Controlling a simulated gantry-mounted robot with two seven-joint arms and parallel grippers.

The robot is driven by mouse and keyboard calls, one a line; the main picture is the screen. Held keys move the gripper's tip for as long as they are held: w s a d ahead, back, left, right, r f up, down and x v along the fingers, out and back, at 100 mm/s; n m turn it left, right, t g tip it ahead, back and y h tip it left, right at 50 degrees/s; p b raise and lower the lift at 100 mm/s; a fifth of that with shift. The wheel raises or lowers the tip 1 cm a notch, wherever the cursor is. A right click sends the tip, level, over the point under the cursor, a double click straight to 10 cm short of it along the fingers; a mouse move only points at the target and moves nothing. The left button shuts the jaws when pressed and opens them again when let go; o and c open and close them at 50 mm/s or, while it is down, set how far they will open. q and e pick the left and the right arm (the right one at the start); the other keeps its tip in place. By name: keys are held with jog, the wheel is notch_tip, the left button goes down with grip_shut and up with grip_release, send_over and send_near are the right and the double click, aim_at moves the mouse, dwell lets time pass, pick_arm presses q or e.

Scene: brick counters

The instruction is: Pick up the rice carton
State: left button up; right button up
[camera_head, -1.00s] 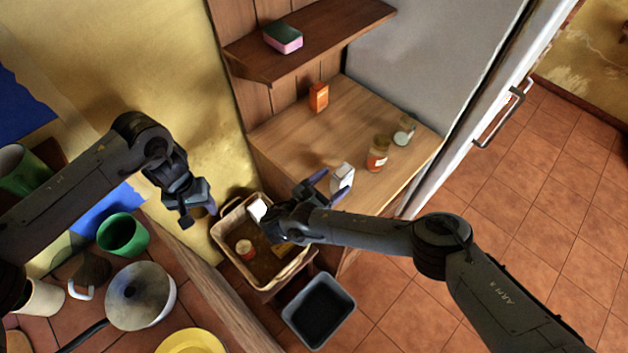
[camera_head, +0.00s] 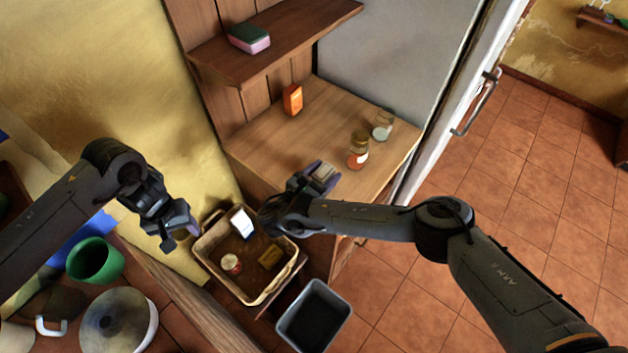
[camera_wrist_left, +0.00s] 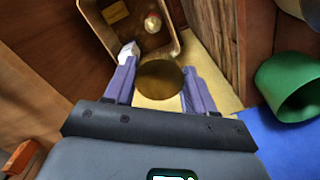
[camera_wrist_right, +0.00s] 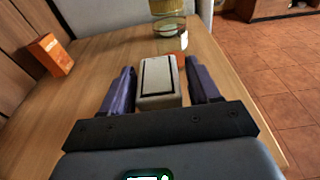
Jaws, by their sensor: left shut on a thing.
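A pale carton with a dark-outlined face (camera_wrist_right: 158,82) stands on the wooden counter between the fingers of my right gripper (camera_wrist_right: 160,88). The fingers are open on both sides of it, with narrow gaps showing. In the head view my right gripper (camera_head: 318,176) largely covers this carton. An orange carton (camera_head: 292,99) stands at the counter's back left; it also shows in the right wrist view (camera_wrist_right: 51,55). No label reading rice is legible. My left gripper (camera_head: 180,228) is shut on a round brown thing (camera_wrist_left: 160,80), above and left of the basket.
Two jars (camera_head: 359,150) and (camera_head: 383,125) stand beyond the right gripper. A basket (camera_head: 214,262) holds a white carton, a small can and a yellowish box. A grey bin (camera_head: 314,316) is below. A shelf (camera_head: 280,40) with a sponge hangs above the counter.

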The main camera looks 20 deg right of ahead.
jog(key=c, duration=0.8)
jog(key=shift+c, duration=0.2)
jog(key=shift+r, duration=0.15)
